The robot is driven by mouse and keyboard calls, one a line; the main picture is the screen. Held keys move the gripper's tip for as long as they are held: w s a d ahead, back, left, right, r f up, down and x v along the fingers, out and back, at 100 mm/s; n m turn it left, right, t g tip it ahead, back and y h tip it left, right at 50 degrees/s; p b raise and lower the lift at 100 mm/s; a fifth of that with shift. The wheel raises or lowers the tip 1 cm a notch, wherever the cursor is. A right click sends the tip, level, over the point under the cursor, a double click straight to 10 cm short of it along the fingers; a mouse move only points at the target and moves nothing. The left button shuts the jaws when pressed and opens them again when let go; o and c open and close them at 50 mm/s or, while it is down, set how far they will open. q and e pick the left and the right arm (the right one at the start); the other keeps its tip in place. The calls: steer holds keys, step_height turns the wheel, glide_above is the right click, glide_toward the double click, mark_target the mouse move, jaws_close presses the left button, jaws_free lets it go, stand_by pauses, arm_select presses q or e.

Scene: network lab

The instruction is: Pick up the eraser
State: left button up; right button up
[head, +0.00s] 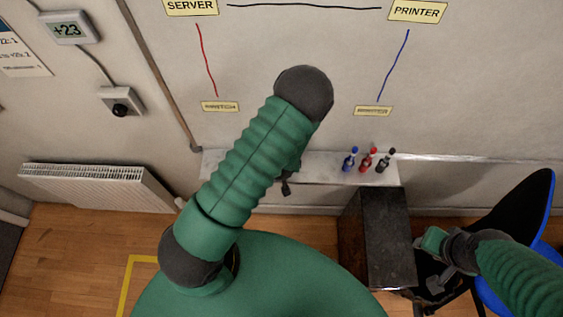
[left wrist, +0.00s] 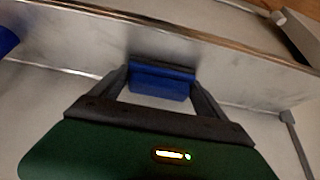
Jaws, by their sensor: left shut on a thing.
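A blue eraser (left wrist: 161,82) shows in the left wrist view between the fingertips of my left gripper (left wrist: 160,90). The gripper is shut on it, with one dark finger at each end. The eraser is in front of a pale metal surface with a raised lip. In the head view only a small dark part of my left gripper (head: 287,187) shows past my green arm, over the whiteboard tray (head: 330,178). The eraser is hidden there. My right gripper (head: 437,277) is low at the right, beside a dark cabinet; its fingers are unclear.
Blue, red and black markers (head: 367,161) stand on the tray to the right of my left gripper. The whiteboard (head: 300,45) rises behind. A dark cabinet (head: 385,235) stands below the tray. A blue and black chair (head: 535,215) is at the right, close to my right arm.

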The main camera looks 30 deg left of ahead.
arm_select(q)
steer(key=shift+d+r, duration=0.15)
steer(key=shift+r, duration=0.2)
steer(key=r, duration=0.1)
steer(key=r+b, duration=0.1)
steer(key=r, duration=0.1)
steer(key=shift+w, duration=0.2)
steer(key=s+d+r+p, duration=0.1)
steer(key=s+d+p, duration=0.4)
steer(key=s+d, duration=0.4)
steer(key=s, duration=0.4)
steer(key=shift+d+r, duration=0.25)
steer(key=shift+d, duration=0.05)
